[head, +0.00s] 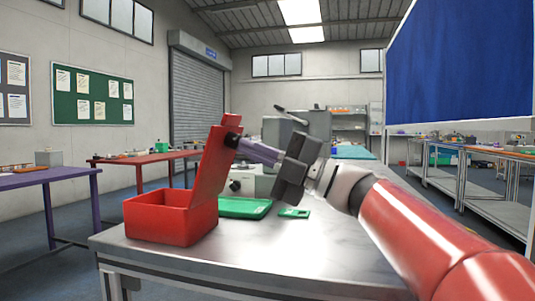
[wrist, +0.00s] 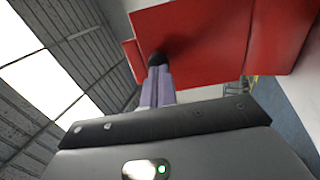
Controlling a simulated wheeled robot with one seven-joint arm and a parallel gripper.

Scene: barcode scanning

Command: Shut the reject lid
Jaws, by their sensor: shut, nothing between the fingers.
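The red reject box (head: 170,220) stands at the left end of the metal table. Its red lid (head: 212,165) is raised, close to upright and tilted a little to the right at its top. My gripper (head: 236,140) is shut and empty, with its dark fingertips at the upper part of the lid, on its right side. In the wrist view the lid (wrist: 215,40) fills the upper right, and my gripper (wrist: 156,60) reaches its face. The fingertips seem to touch the lid, but the exact contact is hard to tell.
A green tray (head: 243,208) and a small green item (head: 294,212) lie on the metal table (head: 270,255) right of the box. Grey equipment (head: 300,130) stands behind my gripper. The table's front right is clear beneath my arm.

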